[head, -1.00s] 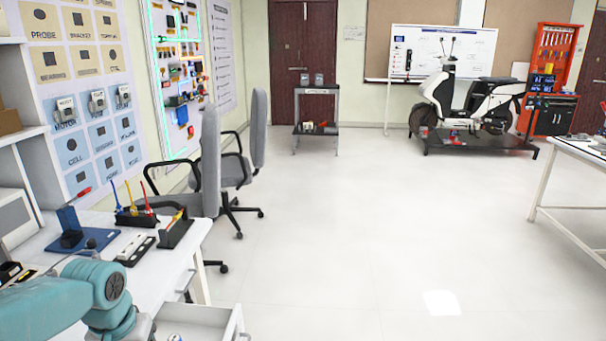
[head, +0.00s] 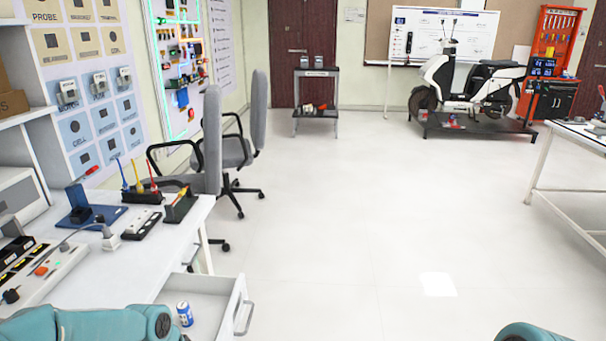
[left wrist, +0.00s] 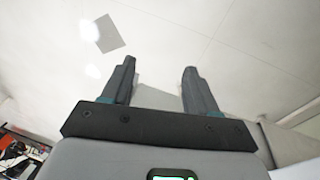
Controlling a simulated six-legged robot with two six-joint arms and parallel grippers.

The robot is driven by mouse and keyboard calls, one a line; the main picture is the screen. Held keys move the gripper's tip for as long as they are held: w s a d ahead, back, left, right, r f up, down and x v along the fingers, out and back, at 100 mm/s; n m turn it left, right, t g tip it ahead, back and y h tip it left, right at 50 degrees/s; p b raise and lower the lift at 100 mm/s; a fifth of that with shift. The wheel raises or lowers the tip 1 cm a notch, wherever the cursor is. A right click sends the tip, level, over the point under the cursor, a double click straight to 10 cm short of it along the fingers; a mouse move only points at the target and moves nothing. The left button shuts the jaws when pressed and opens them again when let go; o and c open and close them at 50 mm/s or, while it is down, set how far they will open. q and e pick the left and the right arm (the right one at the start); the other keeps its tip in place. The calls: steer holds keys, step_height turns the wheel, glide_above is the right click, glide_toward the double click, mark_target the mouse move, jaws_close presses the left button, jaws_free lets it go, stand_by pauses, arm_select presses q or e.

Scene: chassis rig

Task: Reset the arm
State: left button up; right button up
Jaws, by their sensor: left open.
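My left arm comes in at the lower left of the head view as teal links, low in front of the workbench; its gripper is out of that view. In the left wrist view my left gripper (left wrist: 158,88) has its two dark fingers spread apart with nothing between them. Pale floor shows beyond the fingers. A teal piece of my right arm shows at the bottom right edge of the head view. My right gripper is not in view.
The white workbench (head: 150,268) holds a blue stand (head: 95,215), a tool holder (head: 180,207) and a socket strip (head: 50,268). An open drawer (head: 240,305) with a blue-white can (head: 184,313) juts out. Chairs (head: 212,140) stand beyond. The middle floor is clear.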

arm_select(q)
steer(key=s+d+f+n+h, duration=0.1)
steer(key=s+d+f, duration=0.4)
steer(key=s+f, duration=0.45)
steer(key=s+d+f+n+h, duration=0.1)
steer(key=s+d+f, duration=0.5)
steer(key=s+f, duration=0.3)
step_height(320, 180, up, 15)
steer(key=p, duration=1.4)
steer(key=shift+a+r+g, duration=0.15)
steer(key=shift+g, duration=0.25)
